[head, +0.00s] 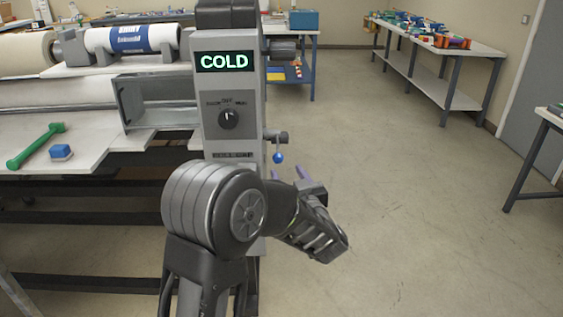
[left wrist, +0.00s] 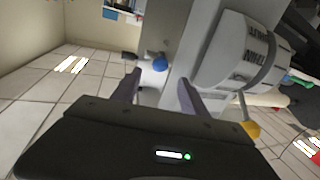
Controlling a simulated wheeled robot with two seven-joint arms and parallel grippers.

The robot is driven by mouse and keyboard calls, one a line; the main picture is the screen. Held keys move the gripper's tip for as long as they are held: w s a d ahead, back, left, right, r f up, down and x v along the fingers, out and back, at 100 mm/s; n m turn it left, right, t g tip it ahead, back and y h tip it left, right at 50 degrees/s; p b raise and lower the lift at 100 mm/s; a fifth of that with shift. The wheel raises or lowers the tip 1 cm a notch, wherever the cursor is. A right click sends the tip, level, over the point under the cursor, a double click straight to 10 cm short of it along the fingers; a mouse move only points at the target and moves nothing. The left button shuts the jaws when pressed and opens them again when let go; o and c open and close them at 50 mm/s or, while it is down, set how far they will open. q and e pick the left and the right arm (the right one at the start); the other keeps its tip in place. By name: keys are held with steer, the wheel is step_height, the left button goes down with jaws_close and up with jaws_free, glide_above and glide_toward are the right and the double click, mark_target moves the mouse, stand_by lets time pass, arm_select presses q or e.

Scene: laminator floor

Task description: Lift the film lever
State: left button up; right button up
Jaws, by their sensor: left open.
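The film lever (head: 278,157) is a short lever with a blue ball end, hanging from a dark pivot on the right side of the grey laminator end column. Its blue ball also shows in the left wrist view (left wrist: 159,64), ahead of the fingertips and between their lines. My left gripper (head: 289,174) is open and empty, with purple fingers, just below and slightly right of the ball. In the left wrist view the gripper (left wrist: 157,82) shows a finger on each side of the ball, with no contact visible. My right gripper is in neither view.
The laminator column (head: 228,120) has a lit COLD display and a dial. A side table (head: 440,50) holds coloured items.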

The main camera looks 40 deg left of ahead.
mark_target(280, 160)
arm_select(q)
steer(key=x, duration=0.7)
steer(key=shift+p, duration=0.35)
steer(key=shift+c, duration=0.3)
jaws_close()
stand_by(0.7)
